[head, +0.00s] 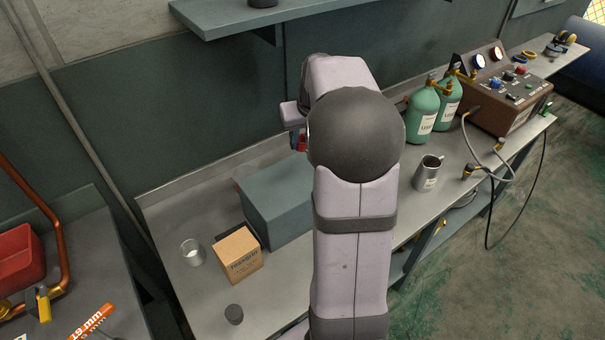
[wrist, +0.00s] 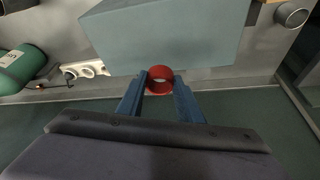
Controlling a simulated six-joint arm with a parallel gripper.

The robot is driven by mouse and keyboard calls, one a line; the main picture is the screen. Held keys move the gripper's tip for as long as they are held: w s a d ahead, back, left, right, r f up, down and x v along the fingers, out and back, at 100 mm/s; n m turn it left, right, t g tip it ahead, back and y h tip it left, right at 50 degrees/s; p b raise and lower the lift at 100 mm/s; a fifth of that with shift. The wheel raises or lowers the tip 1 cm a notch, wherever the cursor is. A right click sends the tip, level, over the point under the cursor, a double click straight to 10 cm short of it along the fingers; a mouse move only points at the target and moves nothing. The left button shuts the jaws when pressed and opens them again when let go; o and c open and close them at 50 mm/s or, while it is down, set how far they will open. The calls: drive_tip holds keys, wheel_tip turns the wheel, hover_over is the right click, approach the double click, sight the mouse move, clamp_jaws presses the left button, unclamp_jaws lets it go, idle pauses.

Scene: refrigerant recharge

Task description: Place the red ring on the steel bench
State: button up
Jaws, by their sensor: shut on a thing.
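My gripper (wrist: 161,86) is shut on the red ring (wrist: 160,71), which sits between its two blue fingertips in the wrist view. In the head view only a small red patch of the ring (head: 302,143) shows beside my arm, and most of the gripper (head: 295,138) is hidden. The ring appears to be held up near the back of the grey-green box (head: 275,197), on its wall side. I cannot tell its exact height. The steel bench (head: 178,218) runs along the wall, and it also shows in the wrist view (wrist: 62,22).
Green cylinders (head: 422,115), a metal mug (head: 427,173) and a brown gauge unit (head: 505,97) stand right. The bench's back left is bare.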

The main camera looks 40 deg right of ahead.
drive_tip(key=p, duration=0.3)
approach(302, 174)
drive_tip(key=shift+w+x, duration=0.1)
drive_tip(key=shift+x, duration=1.2)
drive_tip(key=shift+w+x, duration=0.15)
drive_tip(key=shift+x, duration=1.15)
drive_tip(key=shift+d+f, duration=0.1)
drive_tip(key=shift+f, duration=0.05)
drive_tip(key=shift+f+b, duration=0.1)
drive_tip(key=shift+b, duration=0.25)
drive_tip(key=shift+f, duration=0.15)
drive_tip(key=o, duration=1)
